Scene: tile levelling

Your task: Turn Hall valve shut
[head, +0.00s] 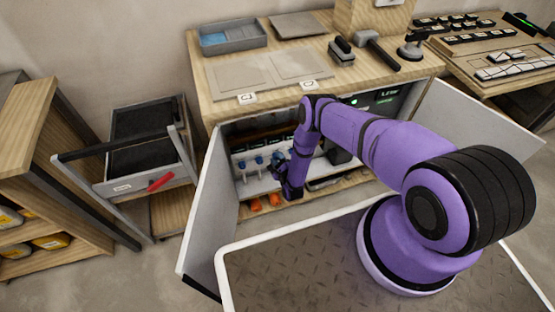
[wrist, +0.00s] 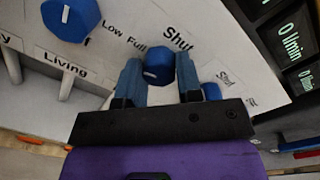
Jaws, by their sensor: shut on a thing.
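My gripper (wrist: 160,68) is shut on a blue valve knob (wrist: 159,58), with one finger on each side of it. The knob has a small white mark on its face. "Shut" is printed on the panel just above it; "Low" and "Full" are printed to its left. The held knob's nameplate is hidden, so I cannot read its name. Another blue knob (wrist: 70,17) is at the upper left, above a "Living" plate (wrist: 65,62). A further blue knob (wrist: 211,91) shows partly behind the right finger. In the head view my gripper (head: 281,168) is inside the open cabinet.
Open cabinet doors stand left (head: 207,210) and right (head: 470,125) of my arm. A dark display (wrist: 288,35) right of the knobs reads "0 l/min". Orange items (head: 257,204) lie on the cabinet floor. Tiles and tools rest on the wooden top (head: 222,105).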

